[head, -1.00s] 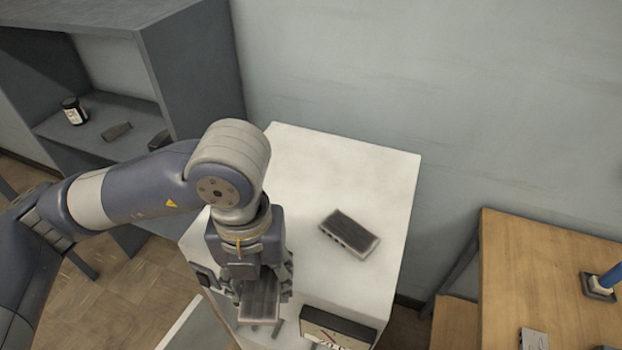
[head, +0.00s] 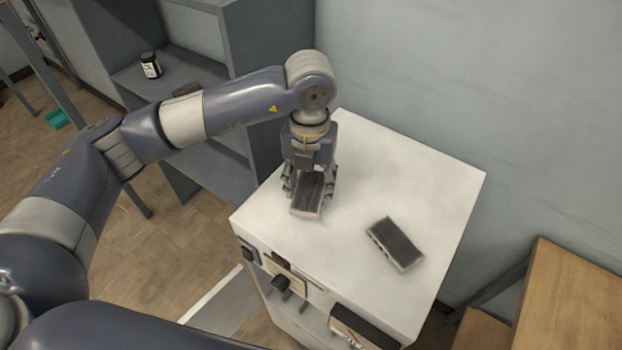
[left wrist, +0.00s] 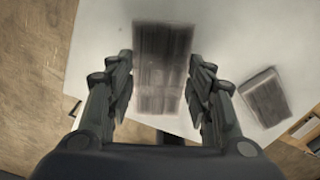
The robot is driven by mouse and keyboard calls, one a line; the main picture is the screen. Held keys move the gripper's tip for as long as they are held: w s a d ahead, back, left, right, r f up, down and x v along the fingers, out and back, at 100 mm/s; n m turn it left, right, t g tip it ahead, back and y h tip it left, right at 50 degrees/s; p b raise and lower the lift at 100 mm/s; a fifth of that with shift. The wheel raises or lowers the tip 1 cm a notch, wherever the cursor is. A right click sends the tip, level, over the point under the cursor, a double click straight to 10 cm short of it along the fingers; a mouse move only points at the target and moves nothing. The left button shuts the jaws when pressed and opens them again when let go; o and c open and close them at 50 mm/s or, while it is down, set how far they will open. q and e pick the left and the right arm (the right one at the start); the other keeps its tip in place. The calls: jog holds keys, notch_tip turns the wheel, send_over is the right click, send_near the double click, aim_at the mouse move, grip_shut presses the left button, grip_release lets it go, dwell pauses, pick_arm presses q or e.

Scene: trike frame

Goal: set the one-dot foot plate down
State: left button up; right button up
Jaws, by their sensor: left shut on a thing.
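My left gripper (head: 309,190) points down over the white cabinet top and is shut on a dark ribbed foot plate (head: 307,198). In the left wrist view this plate (left wrist: 163,62) shows between the two fingers (left wrist: 165,95). No dots can be read on it, and I cannot tell whether it touches the top. A second dark foot plate (head: 396,243), with small marks along its side, lies flat on the top to the right. It also shows in the left wrist view (left wrist: 266,97). My right gripper is not in view.
The white cabinet top (head: 400,175) is bare around and behind the held plate. A box-like gauge (head: 362,328) is on the cabinet's front. A grey shelf (head: 205,45) with a dark jar (head: 150,65) stands left, and a wooden table (head: 570,290) stands right.

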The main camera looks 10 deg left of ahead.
aim_at(310, 182)
pick_arm(q)
jog(key=shift+w+a, duration=0.15)
jog(key=shift+w, duration=0.75)
jog(key=shift+w+f, duration=0.1)
jog(key=shift+w, duration=0.05)
notch_tip(310, 182, down, 3)
jog(key=shift+r+p, duration=0.15)
jog(key=shift+p, duration=1.05)
jog(key=shift+f, duration=0.35)
jog(key=shift+f+b, duration=0.25)
jog(key=shift+b, duration=0.1)
jog(key=o, duration=1.3)
jog(key=shift+r, duration=0.1)
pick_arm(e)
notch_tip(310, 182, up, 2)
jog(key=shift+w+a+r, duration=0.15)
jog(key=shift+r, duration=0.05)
